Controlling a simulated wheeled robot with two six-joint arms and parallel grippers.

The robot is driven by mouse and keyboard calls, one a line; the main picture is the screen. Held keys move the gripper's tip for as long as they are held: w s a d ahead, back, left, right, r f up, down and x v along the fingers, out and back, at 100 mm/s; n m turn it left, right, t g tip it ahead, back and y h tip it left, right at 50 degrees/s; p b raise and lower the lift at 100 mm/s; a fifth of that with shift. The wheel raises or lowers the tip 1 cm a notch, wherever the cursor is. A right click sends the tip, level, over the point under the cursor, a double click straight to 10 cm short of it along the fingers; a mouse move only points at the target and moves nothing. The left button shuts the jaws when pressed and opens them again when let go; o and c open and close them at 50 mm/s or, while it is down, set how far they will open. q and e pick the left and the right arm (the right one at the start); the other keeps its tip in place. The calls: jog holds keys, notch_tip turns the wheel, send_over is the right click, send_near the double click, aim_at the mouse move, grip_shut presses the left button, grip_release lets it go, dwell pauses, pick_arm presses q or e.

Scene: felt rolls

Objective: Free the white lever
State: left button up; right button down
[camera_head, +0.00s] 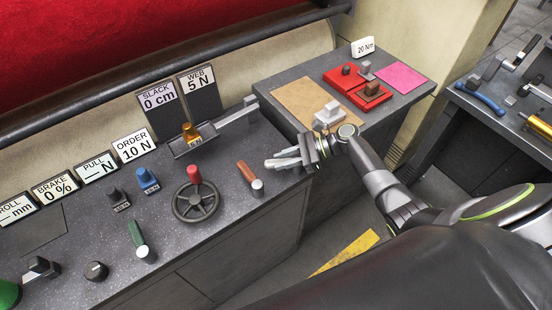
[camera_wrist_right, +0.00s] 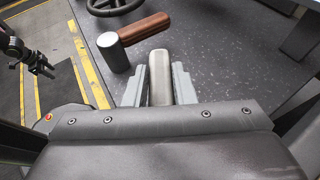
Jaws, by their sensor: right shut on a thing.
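The white lever (camera_wrist_right: 160,82) is a pale rounded bar that lies between the two grey fingers of my right gripper (camera_wrist_right: 159,70) in the right wrist view. In the head view my right gripper (camera_head: 280,160) is at the right end of the dark speckled console (camera_head: 225,240), just right of the brown lever. It is shut on the white lever, whose body is mostly hidden by the fingers there. The lever's pivot is not clearly visible.
The brown lever (camera_head: 246,171) with its grey cylinder (camera_wrist_right: 113,52) is close beside the grip. The black handwheel (camera_head: 195,203) with a red knob stands further left. A side table (camera_head: 285,80) holds a tan mat, a red tray and a pink sheet.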

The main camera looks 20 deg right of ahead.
jog(key=shift+s, duration=0.1)
dwell(0.3)
jog(key=c, duration=1.2)
grip_release()
notch_tip(320, 180, up, 10)
